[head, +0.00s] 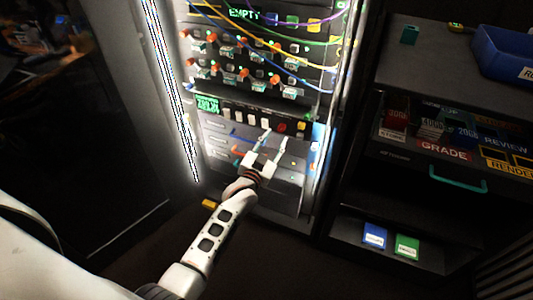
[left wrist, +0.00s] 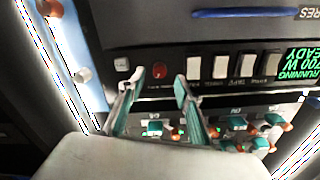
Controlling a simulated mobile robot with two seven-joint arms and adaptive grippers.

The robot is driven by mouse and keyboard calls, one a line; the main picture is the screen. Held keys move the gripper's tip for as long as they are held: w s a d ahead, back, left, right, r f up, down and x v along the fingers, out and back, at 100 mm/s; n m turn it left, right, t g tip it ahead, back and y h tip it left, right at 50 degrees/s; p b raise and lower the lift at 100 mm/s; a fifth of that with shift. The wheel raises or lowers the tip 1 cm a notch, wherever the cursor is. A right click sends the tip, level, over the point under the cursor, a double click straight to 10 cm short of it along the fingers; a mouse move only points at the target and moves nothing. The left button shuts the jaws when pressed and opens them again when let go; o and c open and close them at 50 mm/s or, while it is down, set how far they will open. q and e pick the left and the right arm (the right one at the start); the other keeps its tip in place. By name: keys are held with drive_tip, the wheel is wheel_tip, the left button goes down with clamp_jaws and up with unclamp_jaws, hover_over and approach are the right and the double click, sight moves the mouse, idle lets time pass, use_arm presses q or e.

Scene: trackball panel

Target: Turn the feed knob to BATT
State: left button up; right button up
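My left gripper (head: 273,140) is open and empty in front of the lower part of the lit rack; its teal-lined fingers also show in the left wrist view (left wrist: 160,82). A round red control (left wrist: 160,73) on the dark switch strip appears between the fingertips there, and a red control (head: 282,127) shows just above the fingers in the head view. Whether the fingers touch anything is unclear. I cannot make out a FEED or BATT label, so I cannot tell which control is the feed knob. My right gripper is not in view.
White rocker switches (left wrist: 220,67) and a green display (left wrist: 298,65) share the strip. Orange-tipped toggles (head: 213,62) and loose coloured cables (head: 262,50) fill the rack above. A shelf unit with a blue bin (head: 497,58) stands right. A glowing light strip (head: 172,90) edges the rack.

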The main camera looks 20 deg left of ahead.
use_arm(q)
drive_tip(key=s, duration=0.8)
drive_tip(key=shift+s, duration=0.3)
drive_tip(key=shift+a, duration=0.1)
drive_tip(key=s+d+f+g+h+p, duration=0.1)
drive_tip(key=s+f+g+p, duration=0.2)
drive_tip(key=s, duration=1.2)
drive_tip(key=s+d+f+g+h+p, duration=0.1)
drive_tip(key=s+f, duration=0.5)
drive_tip(key=s, duration=1)
drive_tip(key=d+g+p, duration=0.1)
drive_tip(key=g+p, duration=0.1)
drive_tip(key=g, duration=0.1)
drive_tip(key=shift+m+g+p, duration=0.3)
drive_tip(key=shift+m, duration=0.1)
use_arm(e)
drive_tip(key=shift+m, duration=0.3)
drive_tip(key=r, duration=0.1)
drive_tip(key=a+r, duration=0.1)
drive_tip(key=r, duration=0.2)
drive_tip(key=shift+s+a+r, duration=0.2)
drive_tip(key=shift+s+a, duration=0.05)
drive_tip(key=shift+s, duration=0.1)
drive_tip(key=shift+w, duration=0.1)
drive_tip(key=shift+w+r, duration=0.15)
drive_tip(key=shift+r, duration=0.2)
